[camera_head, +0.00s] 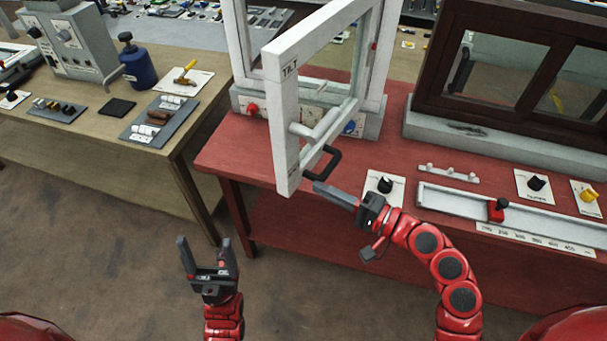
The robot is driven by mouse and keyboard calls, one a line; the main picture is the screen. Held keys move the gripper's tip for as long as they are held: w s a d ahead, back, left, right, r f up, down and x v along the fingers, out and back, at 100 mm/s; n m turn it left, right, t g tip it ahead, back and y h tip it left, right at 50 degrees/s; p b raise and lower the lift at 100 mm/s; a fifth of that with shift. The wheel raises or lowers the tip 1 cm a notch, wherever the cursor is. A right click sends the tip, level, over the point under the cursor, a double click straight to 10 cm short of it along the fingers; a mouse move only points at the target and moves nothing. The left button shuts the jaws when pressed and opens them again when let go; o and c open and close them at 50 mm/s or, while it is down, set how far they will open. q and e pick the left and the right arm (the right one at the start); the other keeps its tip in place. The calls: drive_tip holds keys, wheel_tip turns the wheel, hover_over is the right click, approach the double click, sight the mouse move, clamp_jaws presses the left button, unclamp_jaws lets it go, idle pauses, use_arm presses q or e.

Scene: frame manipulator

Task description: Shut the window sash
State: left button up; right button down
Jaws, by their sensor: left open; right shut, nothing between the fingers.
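A white window sash (283,127) marked TILT stands swung open toward me from its white frame (376,75) on the red table. A light lever handle (318,127) and a black pull handle (325,163) are on the sash's right side. My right gripper (320,187) is shut and empty, its fingertips close below the black handle; I cannot tell whether they touch it. My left gripper (204,246) is open and empty, fingers up, over the floor in front of the tables.
The red table (240,150) holds a dark-framed sliding window (436,60), a slider rail (455,203) and several knobs at right. A wooden table (60,150) at left carries a blue bottle (138,68) and panels. Floor between is free.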

sight(291, 174)
drive_tip(key=shift+p+x, duration=0.8)
drive_tip(key=shift+x, duration=1.95)
